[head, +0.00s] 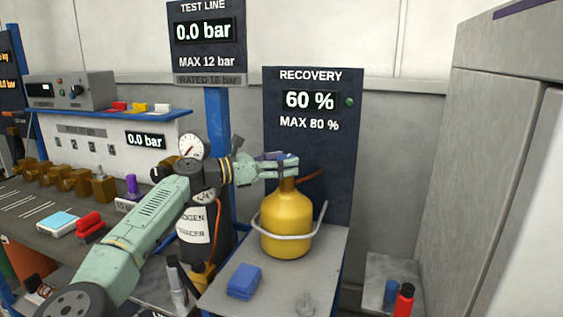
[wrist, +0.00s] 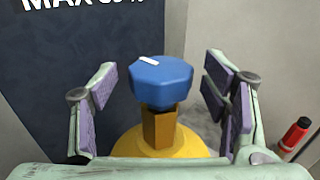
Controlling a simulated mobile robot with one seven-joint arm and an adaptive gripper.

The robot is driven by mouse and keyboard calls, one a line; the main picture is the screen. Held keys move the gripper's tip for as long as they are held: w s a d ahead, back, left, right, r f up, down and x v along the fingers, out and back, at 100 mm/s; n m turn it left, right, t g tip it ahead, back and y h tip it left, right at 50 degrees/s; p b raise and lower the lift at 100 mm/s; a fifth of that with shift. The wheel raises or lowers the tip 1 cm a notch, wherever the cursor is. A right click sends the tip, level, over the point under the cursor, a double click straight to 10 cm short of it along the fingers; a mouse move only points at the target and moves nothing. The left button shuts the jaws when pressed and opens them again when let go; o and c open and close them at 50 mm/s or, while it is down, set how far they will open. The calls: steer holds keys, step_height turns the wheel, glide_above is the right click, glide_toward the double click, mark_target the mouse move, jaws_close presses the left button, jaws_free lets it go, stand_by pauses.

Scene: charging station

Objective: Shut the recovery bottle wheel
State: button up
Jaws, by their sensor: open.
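The yellow recovery bottle (head: 286,222) stands upright on a grey shelf below the RECOVERY panel. Its blue wheel (wrist: 161,82) sits on a brass valve stem (wrist: 159,128) and has a white mark on its top, toward the left. The bottle's yellow shoulder (wrist: 190,145) shows under the stem in the wrist view. In the head view my gripper (head: 280,163) is over the bottle's top and hides most of the wheel.
The RECOVERY panel (head: 308,128) behind reads 60 % and MAX 80 %, with a green light. A dark tracer cylinder (head: 218,240) stands left of the bottle. A red bottle (head: 404,300) stands lower right.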

steer(key=shift+a, duration=0.1)
steer(key=v, duration=1.1)
steer(key=shift+s+a, duration=0.25)
steer(key=shift+a, duration=0.1)
